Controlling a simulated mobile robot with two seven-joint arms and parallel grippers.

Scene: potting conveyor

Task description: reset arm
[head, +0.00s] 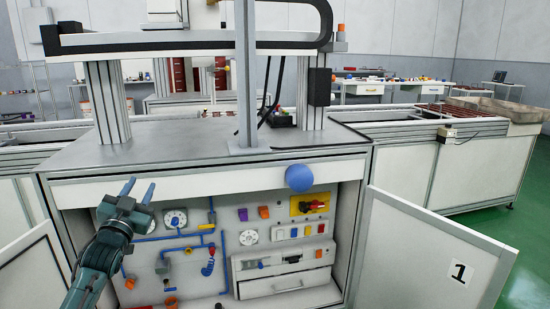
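My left gripper (138,190) is at the left, in front of the machine cabinet, with its two fingers pointing up and to the right. The fingers are apart and nothing is between them. My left arm comes in from the lower left. My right gripper does not show in the head view.
The cabinet's panel (235,215) carries blue pipes, gauges, switches and a drawer (290,284). A white door marked 1 (430,260) stands open at the right. A blue ball (299,178) shows at the worktop's front edge. Conveyors (440,125) stand behind at the right.

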